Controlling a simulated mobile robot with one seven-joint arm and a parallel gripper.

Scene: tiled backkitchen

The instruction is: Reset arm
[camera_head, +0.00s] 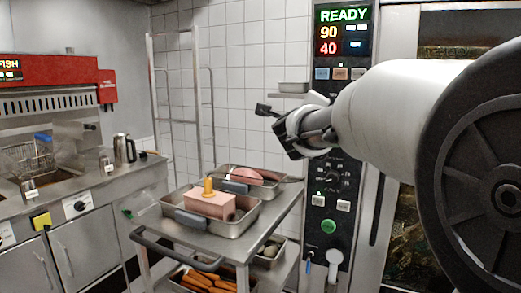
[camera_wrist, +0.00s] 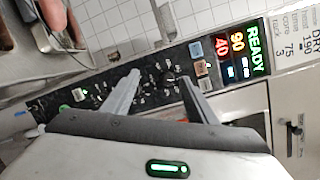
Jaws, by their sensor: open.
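My gripper (camera_head: 277,130) is raised in front of the oven's control panel (camera_head: 338,120), above the right side of the steel cart. In the wrist view my gripper (camera_wrist: 160,82) has its two grey fingers spread apart, with nothing between them. The panel (camera_wrist: 150,88) runs slanted behind the fingers, with its lit READY, 90 and 40 displays. I cannot tell how far the fingertips are from the panel. My white arm comes in from the right in the head view and hides part of the oven door.
A steel cart (camera_head: 170,228) carries a tray with a pink block (camera_head: 210,205), another tray with a pink piece (camera_head: 246,174), and carrots (camera_head: 205,284) below. A fryer counter (camera_head: 75,195) with a basket (camera_head: 28,158) and a steel jug (camera_head: 124,149) stands left.

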